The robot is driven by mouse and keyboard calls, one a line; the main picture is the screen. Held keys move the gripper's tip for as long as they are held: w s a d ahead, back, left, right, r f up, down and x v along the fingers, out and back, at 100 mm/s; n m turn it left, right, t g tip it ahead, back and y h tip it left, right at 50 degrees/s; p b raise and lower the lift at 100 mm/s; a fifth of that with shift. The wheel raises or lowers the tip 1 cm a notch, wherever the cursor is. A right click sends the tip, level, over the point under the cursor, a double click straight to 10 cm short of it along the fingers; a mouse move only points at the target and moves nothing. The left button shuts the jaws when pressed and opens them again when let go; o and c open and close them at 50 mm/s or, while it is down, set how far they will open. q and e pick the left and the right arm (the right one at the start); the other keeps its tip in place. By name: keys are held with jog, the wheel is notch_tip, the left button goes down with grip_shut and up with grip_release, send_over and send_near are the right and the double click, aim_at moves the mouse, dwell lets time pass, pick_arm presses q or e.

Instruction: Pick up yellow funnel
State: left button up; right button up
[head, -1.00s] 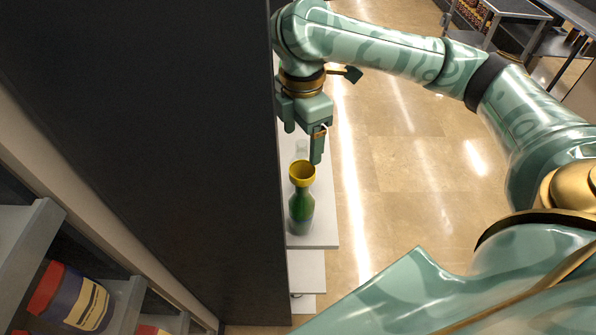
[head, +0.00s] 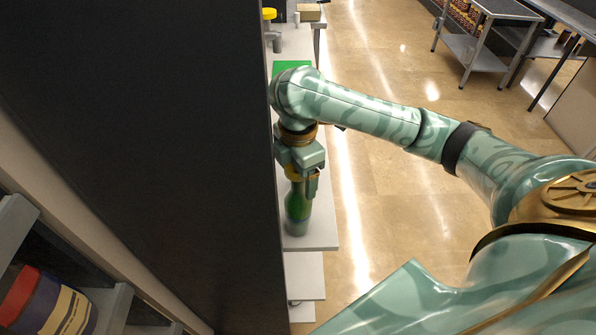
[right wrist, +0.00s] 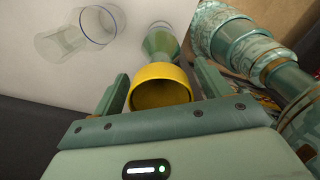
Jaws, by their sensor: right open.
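The yellow funnel (right wrist: 161,88) sits on the mouth of a green bottle (head: 298,210), which stands upright on a white shelf (head: 322,232). The bottle also shows behind the funnel in the right wrist view (right wrist: 161,43). My right gripper (head: 302,183) is down over the top of the bottle and hides most of the funnel in the head view. In the right wrist view its open fingers (right wrist: 162,92) stand on either side of the funnel, with small gaps visible. My left gripper is not in view.
Clear glass vessels (right wrist: 62,42) stand beside the bottle in the right wrist view. A tall dark panel (head: 150,150) lies close to the left of the arm. A green mat (head: 290,66) is on the counter farther back.

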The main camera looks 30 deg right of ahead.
jog(key=c, duration=1)
jog(key=shift+c, duration=0.3)
